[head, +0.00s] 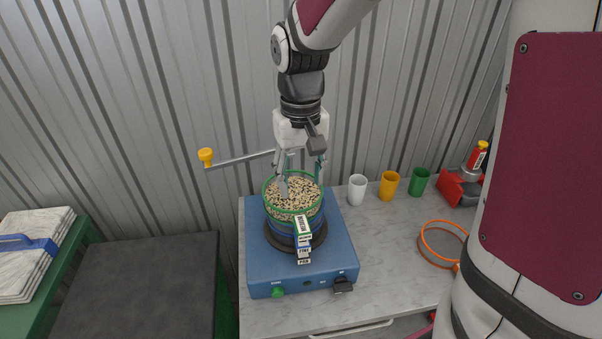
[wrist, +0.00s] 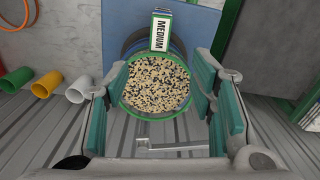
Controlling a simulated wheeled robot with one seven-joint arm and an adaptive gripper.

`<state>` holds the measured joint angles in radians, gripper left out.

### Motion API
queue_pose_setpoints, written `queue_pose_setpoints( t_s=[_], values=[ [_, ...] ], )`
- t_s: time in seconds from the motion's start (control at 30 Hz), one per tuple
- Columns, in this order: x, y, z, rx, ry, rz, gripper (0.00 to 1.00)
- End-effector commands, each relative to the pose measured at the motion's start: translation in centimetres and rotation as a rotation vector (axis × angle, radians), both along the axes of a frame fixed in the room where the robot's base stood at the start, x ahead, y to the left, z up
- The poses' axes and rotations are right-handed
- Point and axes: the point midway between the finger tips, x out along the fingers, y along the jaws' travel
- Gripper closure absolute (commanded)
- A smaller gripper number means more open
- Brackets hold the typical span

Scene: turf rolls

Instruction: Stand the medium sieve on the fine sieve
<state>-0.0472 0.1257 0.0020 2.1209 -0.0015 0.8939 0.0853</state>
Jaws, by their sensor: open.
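The medium sieve (head: 268,205) has a green rim and a "MEDIUM" label, and is full of pale and dark grains. It also shows in the wrist view (wrist: 158,112). It sits level on top of the blue-ringed fine sieve (head: 277,228), which stands above the dark pan on the blue shaker (head: 262,268). The labels line up one above the other at the front. My gripper (head: 302,184) is open, with a finger at each side of the green rim. In the wrist view the fingers (wrist: 161,85) straddle the sieve; contact with the rim cannot be told.
White, yellow and green cups (head: 389,185) stand to the right of the shaker. An orange ring (head: 424,243) lies on the marble worktop. A grey bar with a yellow knob (head: 206,156) is behind the stack, before the corrugated wall. A dark slab (head: 140,285) is at left.

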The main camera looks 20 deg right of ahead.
Motion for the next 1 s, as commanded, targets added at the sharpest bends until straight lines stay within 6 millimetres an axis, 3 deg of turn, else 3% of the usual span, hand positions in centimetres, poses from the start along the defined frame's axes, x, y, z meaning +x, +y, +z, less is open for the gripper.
queue_pose_setpoints(
  t_s=[0.17, 0.27, 0.4, 0.6, 0.8, 1.0],
  values=[
    [-1.0, -0.2, 2.1, 0.002, -0.041, 0.002, 0.49],
    [-2.6, -0.5, 4.3, 0.004, -0.098, 0.005, 0.49],
    [-5.8, -0.9, 7.5, 0.004, -0.194, 0.012, 0.49],
    [-10.6, -1.4, 10.5, 0.001, -0.332, 0.022, 0.49],
    [-14.5, -1.7, 11.8, -0.004, -0.442, 0.030, 0.49],
    [-16.0, -1.9, 12.0, -0.007, -0.488, 0.033, 0.49]
  ],
)
